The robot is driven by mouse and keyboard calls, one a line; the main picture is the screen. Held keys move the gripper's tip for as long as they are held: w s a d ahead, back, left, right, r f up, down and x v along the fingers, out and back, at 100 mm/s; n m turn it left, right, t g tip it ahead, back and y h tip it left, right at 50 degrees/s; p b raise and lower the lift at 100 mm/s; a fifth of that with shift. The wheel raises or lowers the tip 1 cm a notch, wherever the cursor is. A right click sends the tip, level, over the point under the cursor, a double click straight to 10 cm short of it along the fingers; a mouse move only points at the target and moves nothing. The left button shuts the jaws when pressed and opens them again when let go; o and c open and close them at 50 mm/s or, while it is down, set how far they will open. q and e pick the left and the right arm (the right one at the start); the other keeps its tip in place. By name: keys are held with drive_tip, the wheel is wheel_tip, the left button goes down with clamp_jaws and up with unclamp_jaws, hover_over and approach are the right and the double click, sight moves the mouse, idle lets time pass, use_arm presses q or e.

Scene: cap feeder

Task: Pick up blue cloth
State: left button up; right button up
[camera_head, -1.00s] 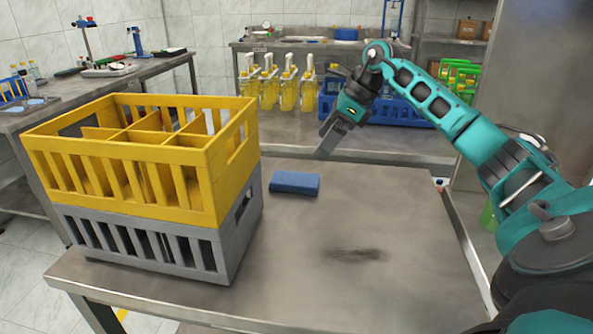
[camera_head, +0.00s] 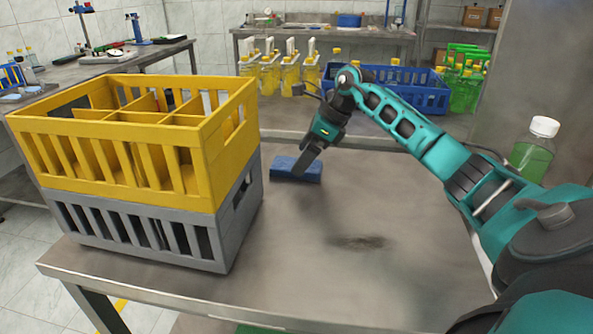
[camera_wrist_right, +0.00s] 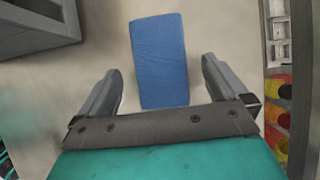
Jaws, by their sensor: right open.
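The blue cloth (camera_head: 284,169), a folded rectangular block, lies flat on the metal table (camera_head: 310,275), just right of the stacked crates. My right gripper (camera_head: 304,170) reaches in from the right and is low at the cloth's right end in the head view, partly covering it. In the right wrist view the cloth (camera_wrist_right: 160,58) lies lengthwise ahead of my open right gripper (camera_wrist_right: 162,82), with its near end between the two fingers and a gap on each side. I cannot tell the height left above the cloth. My left gripper is not in view.
A yellow divided crate (camera_head: 120,130) sits on a grey crate (camera_head: 140,235) on the table's left. A dark stain (camera_head: 358,242) marks the table's middle, which is otherwise clear. A green bottle with a white cap (camera_head: 535,150) stands at the right. Yellow bottles (camera_head: 270,75) stand on a bench behind.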

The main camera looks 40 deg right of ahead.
drive_tip(key=x, duration=0.2)
drive_tip(key=shift+w+a+f, duration=0.1)
drive_tip(key=shift+f, duration=0.15)
drive_tip(key=shift+c, duration=0.7)
drive_tip(key=c, duration=0.9)
drive_tip(key=shift+r, duration=0.2)
drive_tip(key=shift+c, duration=0.2)
wheel_tip(320, 180, up, 20)
drive_tip(key=p, duration=0.4)
drive_tip(key=shift+p, duration=0.4)
drive_tip(key=shift+f, duration=0.15)
